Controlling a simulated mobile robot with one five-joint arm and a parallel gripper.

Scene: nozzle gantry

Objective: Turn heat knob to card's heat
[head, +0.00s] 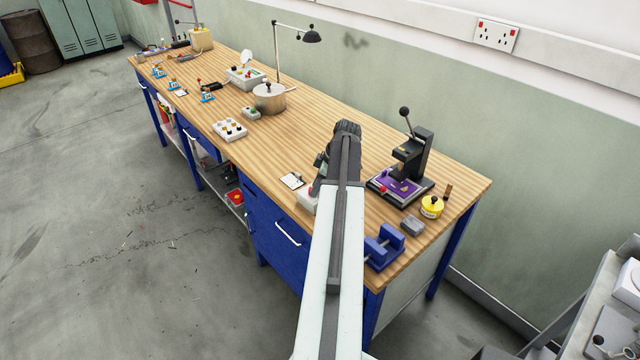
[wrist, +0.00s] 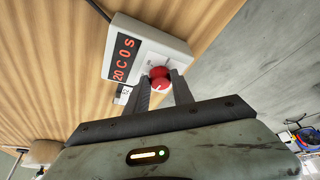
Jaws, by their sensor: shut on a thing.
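In the wrist view a white control box (wrist: 150,50) has a red display (wrist: 124,60) that reads 20 C and 0 S. Red rounded knob shapes (wrist: 160,84) sit at its near end, the nearer with a white mark; I cannot tell if they are one knob or two. My gripper (wrist: 161,79) is shut on the red knob, one finger on each side. In the head view the box (head: 307,199) is partly hidden by my arm. A white card on a clipboard (head: 292,181) lies beside it; its writing is too small to read.
A black press (head: 413,160) with a purple plate stands right of my arm. A yellow tin (head: 432,206), a grey block (head: 411,226) and a blue holder (head: 384,247) are near the bench's right end. A pot (head: 269,98) stands farther left.

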